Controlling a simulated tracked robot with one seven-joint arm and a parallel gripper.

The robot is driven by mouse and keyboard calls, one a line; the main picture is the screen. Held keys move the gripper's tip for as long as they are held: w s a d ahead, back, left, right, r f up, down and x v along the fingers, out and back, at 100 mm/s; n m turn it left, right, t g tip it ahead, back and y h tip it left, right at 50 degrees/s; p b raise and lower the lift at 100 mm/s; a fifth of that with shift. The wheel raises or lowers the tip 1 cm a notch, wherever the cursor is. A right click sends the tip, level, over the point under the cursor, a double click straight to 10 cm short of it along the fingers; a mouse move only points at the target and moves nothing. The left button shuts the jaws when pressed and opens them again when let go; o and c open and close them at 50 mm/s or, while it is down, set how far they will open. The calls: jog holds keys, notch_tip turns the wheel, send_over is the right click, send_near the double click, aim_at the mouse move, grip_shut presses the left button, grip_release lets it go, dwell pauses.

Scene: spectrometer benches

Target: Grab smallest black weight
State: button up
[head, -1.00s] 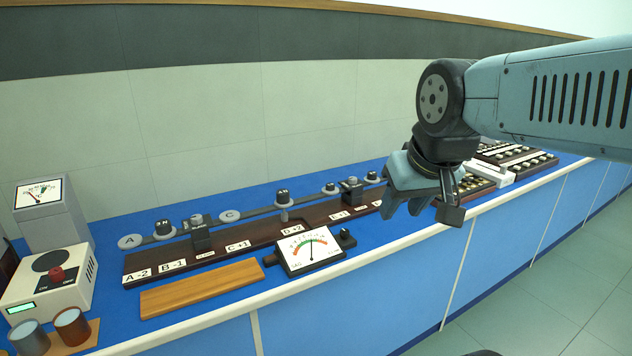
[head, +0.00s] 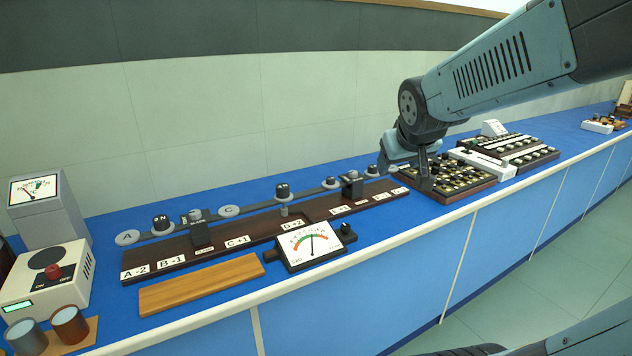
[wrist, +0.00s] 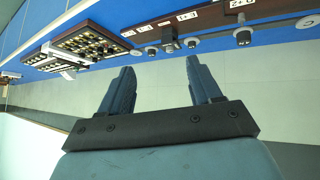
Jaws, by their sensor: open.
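Black cylindrical weights stand along a dark lever bar at the back of the blue bench. In the head view, a larger one (head: 162,224) is at the left, another large one (head: 283,191) is in the middle, and a smaller one (head: 331,183) is further right. The rightmost small one (head: 372,171) is close left of my gripper (head: 404,172); I cannot tell which is smallest. In the wrist view, my gripper (wrist: 160,66) is open and empty. Small black weights (wrist: 192,43) and (wrist: 151,51) show beyond its fingers, apart from them.
A dark labelled board (head: 225,244) lies before the bar. A dial meter (head: 312,245) and wooden strip (head: 203,284) lie near the front edge. A terminal box (head: 455,184) sits right of my gripper. A white switch unit (head: 43,282) stands far left.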

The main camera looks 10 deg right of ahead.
jog(key=w+d+f+n+t, duration=0.2)
jog(key=w+d+f, duration=0.1)
jog(key=w, duration=0.8)
jog(key=n+t+y, duration=0.4)
jog(key=y, duration=0.6)
send_near(334, 180)
jog(key=shift+x, duration=5)
jog(key=c, duration=1.2)
